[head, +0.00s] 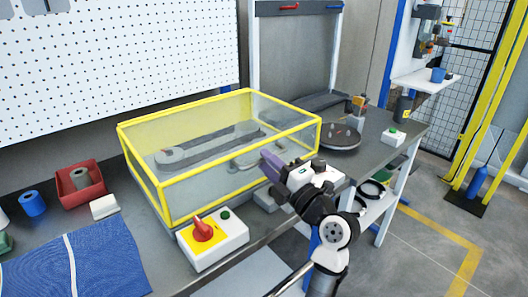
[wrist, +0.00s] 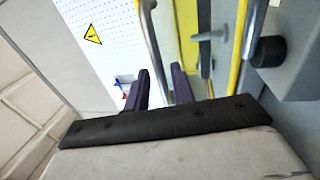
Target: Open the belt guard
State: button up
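The belt guard (head: 220,203) is a clear box with yellow edges, closed over a grey belt drive (head: 205,147) on the bench. My gripper (head: 268,160) is at the guard's front face, toward its right end. In the wrist view, its two purple fingers (wrist: 160,72) stand apart. A grey bar (wrist: 153,45), seemingly the guard's handle, runs beside a yellow edge and down into the gap between the fingers. I cannot tell whether a finger touches it. The fingertips are small and partly hidden in the head view.
A control box (head: 213,240) with a red knob and green button stands before the guard. A dark round plate (head: 340,137) lies to the right. A red bin (head: 78,188), a blue roll (head: 33,203) and a blue cloth (head: 75,262) are at left. A pegboard (head: 120,65) rises behind.

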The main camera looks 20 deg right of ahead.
jog(key=shift+x, duration=0.95)
grip_shut()
